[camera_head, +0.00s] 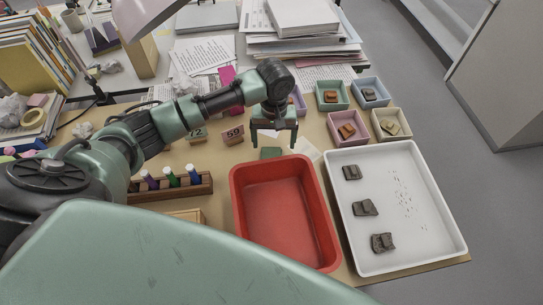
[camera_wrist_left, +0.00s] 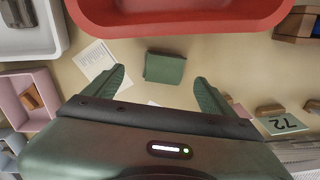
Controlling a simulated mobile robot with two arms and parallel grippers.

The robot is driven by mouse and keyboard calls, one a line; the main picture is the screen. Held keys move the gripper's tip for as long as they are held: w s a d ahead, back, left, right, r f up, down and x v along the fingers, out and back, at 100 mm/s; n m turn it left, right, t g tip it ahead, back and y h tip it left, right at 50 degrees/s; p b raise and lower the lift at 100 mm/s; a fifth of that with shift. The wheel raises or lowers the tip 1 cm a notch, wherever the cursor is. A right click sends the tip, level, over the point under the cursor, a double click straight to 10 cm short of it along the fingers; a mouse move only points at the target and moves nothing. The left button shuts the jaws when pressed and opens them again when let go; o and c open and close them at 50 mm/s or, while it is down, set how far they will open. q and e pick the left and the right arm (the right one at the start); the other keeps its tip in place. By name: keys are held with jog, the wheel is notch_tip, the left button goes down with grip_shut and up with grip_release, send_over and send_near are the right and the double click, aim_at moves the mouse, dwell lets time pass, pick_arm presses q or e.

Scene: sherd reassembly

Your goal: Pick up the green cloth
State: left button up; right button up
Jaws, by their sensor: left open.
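The green cloth (camera_head: 270,153) is a small, folded, dark green square lying flat on the tan table just behind the red tub. In the left wrist view the cloth (camera_wrist_left: 165,68) lies beyond and between my fingertips, with no contact visible. My left gripper (camera_head: 274,144) is above the table by the cloth, pointing down. Its two green fingers (camera_wrist_left: 158,80) are spread open with nothing between them. My right gripper is not in view.
The red tub (camera_head: 236,190) stands directly in front of the cloth. A white tray (camera_head: 454,235) with dark sherds is at right. Small pastel boxes (camera_head: 332,107) stand behind it. Number cards (camera_head: 233,135) and a rack of tubes (camera_head: 140,197) are at left. A printed paper (camera_wrist_left: 95,58) lies beside the cloth.

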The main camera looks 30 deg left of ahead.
aim_at(271, 155)
pick_arm(q)
jog(key=f, duration=0.5)
jog(key=shift+s+a+f+p, duration=0.25)
jog(key=shift+s+f+p, duration=0.05)
jog(key=shift+f+p, duration=0.1)
jog(key=c, duration=1.4)
jog(key=shift+c, duration=0.2)
notch_tip(271, 155, up, 20)
jog(key=shift+b, duration=0.3)
